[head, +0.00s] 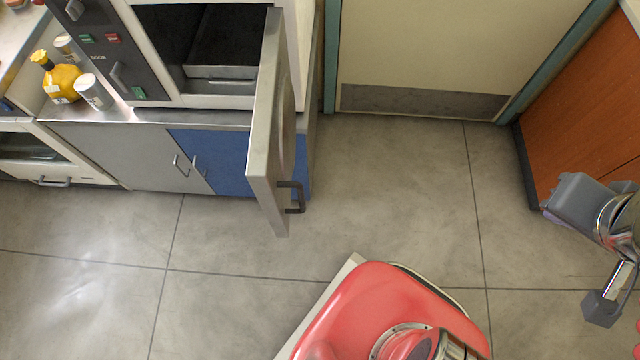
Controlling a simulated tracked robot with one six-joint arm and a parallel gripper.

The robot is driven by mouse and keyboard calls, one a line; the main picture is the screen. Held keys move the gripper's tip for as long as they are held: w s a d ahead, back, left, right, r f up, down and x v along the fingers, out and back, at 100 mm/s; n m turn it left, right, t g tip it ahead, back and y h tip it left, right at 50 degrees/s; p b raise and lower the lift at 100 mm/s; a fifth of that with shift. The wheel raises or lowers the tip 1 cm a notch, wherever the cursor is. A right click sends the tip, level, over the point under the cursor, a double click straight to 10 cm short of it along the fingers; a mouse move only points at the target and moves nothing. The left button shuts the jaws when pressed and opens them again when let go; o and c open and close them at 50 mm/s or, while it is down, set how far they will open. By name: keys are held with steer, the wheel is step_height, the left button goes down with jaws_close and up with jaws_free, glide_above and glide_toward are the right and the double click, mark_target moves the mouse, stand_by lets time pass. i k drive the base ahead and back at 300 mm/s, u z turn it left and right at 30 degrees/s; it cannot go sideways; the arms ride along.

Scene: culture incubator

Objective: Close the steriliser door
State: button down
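The steriliser (165,45) stands on a counter at the upper left of the head view, with a dark inside and a metal tray (222,73) in it. Its door (268,150) is wide open, swung out from the right side of the opening toward me and seen nearly edge-on. A dark bar handle (295,197) sits near the door's free end, on its right face. My gripper (592,250) is at the right edge, partly cut off, well to the right of the door and not touching it.
Left of the steriliser's opening is a control panel (105,45). A yellow bottle (62,80) and white containers (93,91) stand on the counter. An orange-brown cabinet (575,120) is at the right, a cream door (430,50) at the back. The floor (400,190) between is clear.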

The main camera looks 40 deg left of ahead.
mark_target(270, 165)
steer(key=z, duration=0.1)
steer(key=k, duration=0.7)
steer(key=u, duration=2.25)
steer(key=i, duration=0.5)
steer(key=u, duration=0.15)
